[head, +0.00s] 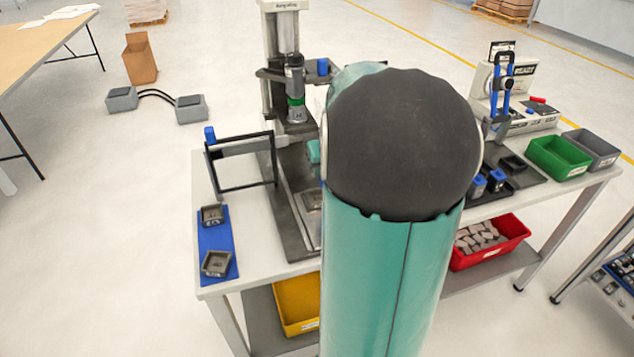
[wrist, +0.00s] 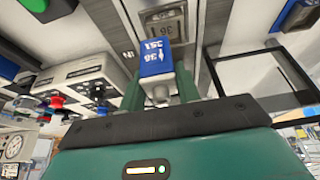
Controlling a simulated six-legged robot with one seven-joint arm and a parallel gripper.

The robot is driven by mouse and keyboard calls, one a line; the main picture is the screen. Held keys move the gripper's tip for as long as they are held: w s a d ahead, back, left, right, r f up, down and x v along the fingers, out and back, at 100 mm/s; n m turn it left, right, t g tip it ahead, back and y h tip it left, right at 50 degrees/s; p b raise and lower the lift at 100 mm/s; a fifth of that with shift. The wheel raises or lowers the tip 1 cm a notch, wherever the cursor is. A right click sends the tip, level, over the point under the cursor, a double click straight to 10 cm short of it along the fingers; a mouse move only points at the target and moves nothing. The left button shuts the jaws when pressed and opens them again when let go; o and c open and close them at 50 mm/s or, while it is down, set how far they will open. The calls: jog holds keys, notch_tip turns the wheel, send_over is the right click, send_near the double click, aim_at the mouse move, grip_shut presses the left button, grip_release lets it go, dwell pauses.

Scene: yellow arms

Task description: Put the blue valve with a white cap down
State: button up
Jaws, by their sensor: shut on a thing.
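A grey square holder (wrist: 166,24) shows just beyond the valve, on a metal plate. I cannot tell whether the valve touches it. In the head view my arm hides the valve and most of the gripper.
A press (head: 290,75) stands on the white bench (head: 258,278), with a black frame (head: 243,187) to its left. A blue mat (head: 214,238) carries two grey holders. Right of my arm are blue parts (head: 496,179), a green bin (head: 558,157) and a red bin (head: 515,229) below.

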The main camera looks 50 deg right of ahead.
jog(key=shift+w+a+f, duration=0.15)
jog(key=shift+w+f, duration=1.05)
jog(key=shift+f, duration=0.05)
jog(key=shift+s+a+x, duration=0.15)
jog(key=shift+a+x, duration=0.05)
jog(key=shift+x, duration=0.75)
jog(key=shift+s+a+x, duration=0.1)
jog(key=shift+a+x, duration=0.05)
jog(key=shift+x, duration=0.85)
jog(key=shift+f, duration=0.25)
jog(key=o, duration=1)
